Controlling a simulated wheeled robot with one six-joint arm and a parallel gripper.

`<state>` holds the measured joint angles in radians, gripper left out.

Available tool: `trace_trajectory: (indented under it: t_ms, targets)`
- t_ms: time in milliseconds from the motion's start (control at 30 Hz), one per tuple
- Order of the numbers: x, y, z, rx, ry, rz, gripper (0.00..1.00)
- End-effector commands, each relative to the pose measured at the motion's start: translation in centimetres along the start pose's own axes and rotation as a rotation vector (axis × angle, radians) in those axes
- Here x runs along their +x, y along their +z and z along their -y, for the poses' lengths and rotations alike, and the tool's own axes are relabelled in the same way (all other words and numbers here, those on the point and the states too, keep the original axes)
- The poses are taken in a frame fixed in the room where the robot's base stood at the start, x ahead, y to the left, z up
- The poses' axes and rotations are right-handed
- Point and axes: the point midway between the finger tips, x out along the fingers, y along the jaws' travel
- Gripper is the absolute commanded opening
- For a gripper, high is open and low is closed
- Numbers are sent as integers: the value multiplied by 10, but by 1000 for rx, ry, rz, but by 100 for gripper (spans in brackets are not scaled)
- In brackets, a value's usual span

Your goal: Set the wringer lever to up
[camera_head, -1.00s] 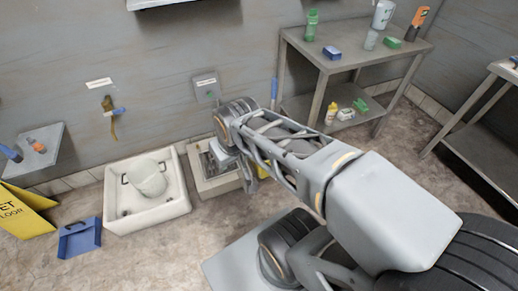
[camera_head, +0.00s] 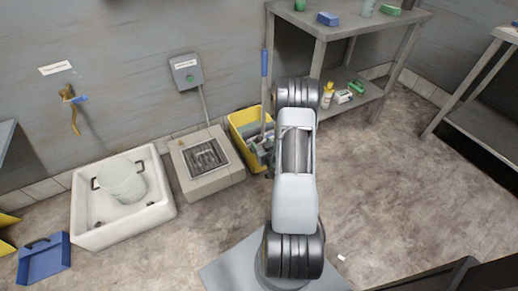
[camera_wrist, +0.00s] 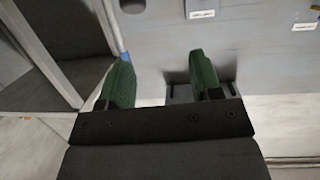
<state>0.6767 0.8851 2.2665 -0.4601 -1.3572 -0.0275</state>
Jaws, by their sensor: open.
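The yellow mop bucket (camera_head: 239,123) with a grey wringer part in it stands by the wall in the head view, left of my arm. My arm hides its right side, and I cannot make out the wringer lever or its position. My gripper (camera_wrist: 155,80) shows in the wrist view as two green fingers set well apart, with nothing between them but grey wall. In the head view the gripper end is near the bucket, mostly hidden by my arm; I cannot tell whether it touches anything.
A blue-gripped mop handle (camera_head: 264,80) rises from the bucket. Left of the bucket are a floor drain (camera_head: 205,157) and a white sink (camera_head: 80,200) holding a pail (camera_head: 121,181). A metal shelf (camera_head: 325,32) stands behind right.

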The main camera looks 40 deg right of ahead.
Motion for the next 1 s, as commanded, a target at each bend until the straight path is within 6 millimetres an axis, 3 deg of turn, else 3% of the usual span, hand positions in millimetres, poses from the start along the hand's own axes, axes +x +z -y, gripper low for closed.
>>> trace_trajectory:
  t_ms: [33,100,300,533,1000]
  targets:
    - [-3,29,-5,25,9,-33,59]
    - [-10,47,-9,52,18,-91,59]
    - [-25,74,-16,101,38,-196,59]
    - [-10,74,-18,111,42,-229,59]
    - [74,55,-22,112,43,-227,59]
